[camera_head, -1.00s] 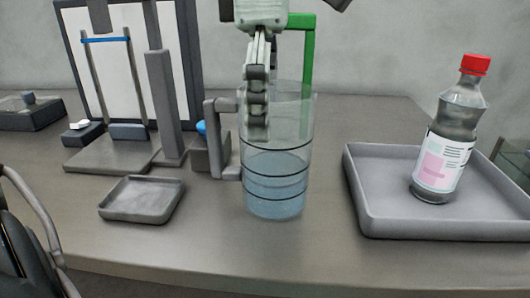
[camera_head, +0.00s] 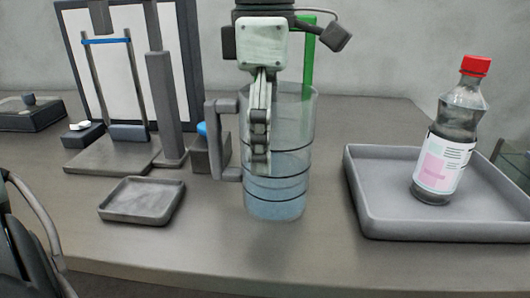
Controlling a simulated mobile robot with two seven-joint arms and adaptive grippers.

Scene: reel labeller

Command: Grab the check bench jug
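The check bench jug (camera_head: 288,188) stands upright on the table in the middle of the head view. It is clear, with dark rings, bluish liquid low down and a grey handle (camera_head: 215,140) on its left. My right gripper (camera_head: 260,168) hangs from above with its fingers pointing down, overlapping the jug's near side below the rim. The fingers are edge-on, so their gap is hidden. I cannot tell whether they are in front of the wall, inside or touching it. A dark part with a grey cable at the lower left seems to be my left arm; its fingers are out of view.
A grey tray (camera_head: 375,222) on the right holds a red-capped bottle (camera_head: 445,150). A small shallow dish (camera_head: 140,200) lies left of the jug. A stand with a white panel (camera_head: 110,78) and a green post (camera_head: 308,50) are behind. The table front is clear.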

